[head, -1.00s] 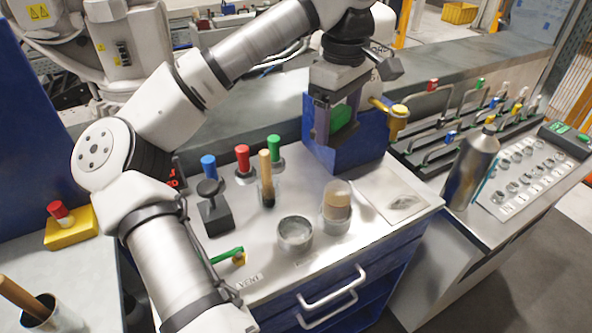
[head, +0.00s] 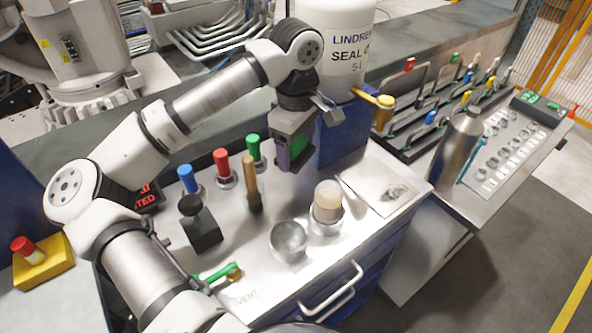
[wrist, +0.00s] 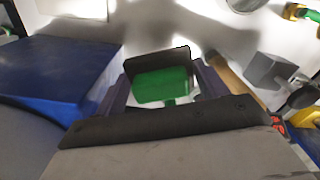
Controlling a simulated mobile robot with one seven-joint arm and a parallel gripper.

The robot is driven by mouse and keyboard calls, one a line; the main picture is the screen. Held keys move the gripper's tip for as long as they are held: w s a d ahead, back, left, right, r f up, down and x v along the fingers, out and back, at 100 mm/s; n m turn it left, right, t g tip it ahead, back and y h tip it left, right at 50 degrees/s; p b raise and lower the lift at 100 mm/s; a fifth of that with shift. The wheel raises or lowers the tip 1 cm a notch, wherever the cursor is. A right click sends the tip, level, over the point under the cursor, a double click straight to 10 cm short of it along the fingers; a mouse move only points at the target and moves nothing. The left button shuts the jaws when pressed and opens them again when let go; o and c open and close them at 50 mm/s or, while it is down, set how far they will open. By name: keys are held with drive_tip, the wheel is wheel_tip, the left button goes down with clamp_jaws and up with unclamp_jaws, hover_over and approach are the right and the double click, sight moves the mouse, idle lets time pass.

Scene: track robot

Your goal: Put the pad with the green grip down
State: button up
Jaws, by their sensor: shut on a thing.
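My gripper (head: 292,160) points down and is shut on the pad with the green grip (head: 300,145). It is in the air over the back of the metal worktop (head: 265,225), just left of the blue box. In the wrist view the green grip (wrist: 162,84) shows between the fingers of my gripper (wrist: 160,92), with a dark plate edge behind it. The pad's underside is hidden, and I see no contact with the worktop.
Blue, red and green handles (head: 222,165) and a wooden-handled brush (head: 250,185) stand left of my gripper. In front are a metal cup (head: 288,240) and a jar (head: 327,205). The blue box (head: 345,130) bears a white canister (head: 335,45). A flat sheet (head: 380,185) lies right.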

sight(297, 186)
wheel_tip(297, 186, down, 8)
drive_tip(key=shift+f+p, duration=0.1)
drive_tip(key=shift+p, duration=0.7)
drive_tip(key=shift+f, duration=0.2)
drive_tip(key=shift+f+b, duration=0.25)
drive_tip(key=shift+b, duration=0.15)
drive_tip(key=o, duration=0.9)
drive_tip(key=shift+r, duration=0.1)
drive_tip(key=shift+r, duration=0.1)
drive_tip(key=shift+r+p, duration=0.2)
drive_tip(key=shift+p, duration=0.35)
wheel_tip(297, 186, up, 12)
drive_tip(key=b, duration=0.3)
drive_tip(key=shift+f+b, duration=0.15)
drive_tip(key=shift+b, duration=0.2)
